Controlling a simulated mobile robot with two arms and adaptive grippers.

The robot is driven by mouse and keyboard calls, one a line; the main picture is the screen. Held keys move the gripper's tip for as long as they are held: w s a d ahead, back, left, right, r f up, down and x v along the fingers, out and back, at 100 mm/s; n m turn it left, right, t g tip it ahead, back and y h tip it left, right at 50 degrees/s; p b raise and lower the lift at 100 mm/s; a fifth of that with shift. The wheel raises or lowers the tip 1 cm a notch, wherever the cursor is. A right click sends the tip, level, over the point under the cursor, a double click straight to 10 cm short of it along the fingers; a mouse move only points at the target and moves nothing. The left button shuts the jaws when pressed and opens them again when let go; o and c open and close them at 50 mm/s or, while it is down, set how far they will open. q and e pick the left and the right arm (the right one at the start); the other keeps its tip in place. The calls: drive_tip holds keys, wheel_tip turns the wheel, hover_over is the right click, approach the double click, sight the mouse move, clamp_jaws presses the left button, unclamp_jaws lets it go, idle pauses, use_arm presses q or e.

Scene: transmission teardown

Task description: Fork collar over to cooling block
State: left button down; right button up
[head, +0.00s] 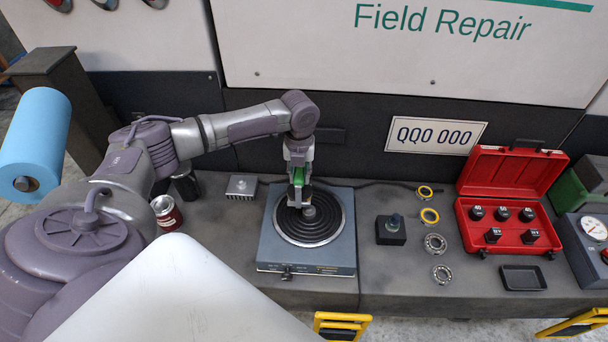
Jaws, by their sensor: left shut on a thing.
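My left gripper (299,197) reaches down over the round black heating coil of the blue-grey hot plate (270,250). It is shut on a small grey part, which I take for the fork collar (309,211), at the middle of the coil. The fingers hide much of the collar, and I cannot tell whether it touches the coil. The cooling block (242,186), a small silver finned block, lies on the bench left of the hot plate, with nothing large on it. My right gripper is out of view.
A red can (166,213) stands left of the hot plate. To the right are a black block with a knob (391,230), several rings and bearings (435,243), an open red socket case (510,238) and a small black tray (523,278). A wall rises behind the bench.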

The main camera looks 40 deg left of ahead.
use_arm(q)
drive_tip(key=a+b, duration=0.6)
drive_tip(key=a, duration=1.9)
drive_tip(key=shift+s, duration=0.35)
idle(2.2)
drive_tip(key=shift+r, duration=0.1)
idle(0.5)
wheel_tip(320, 180, down, 9)
drive_tip(key=b, duration=0.6)
drive_tip(key=shift+f, duration=0.2)
idle(1.1)
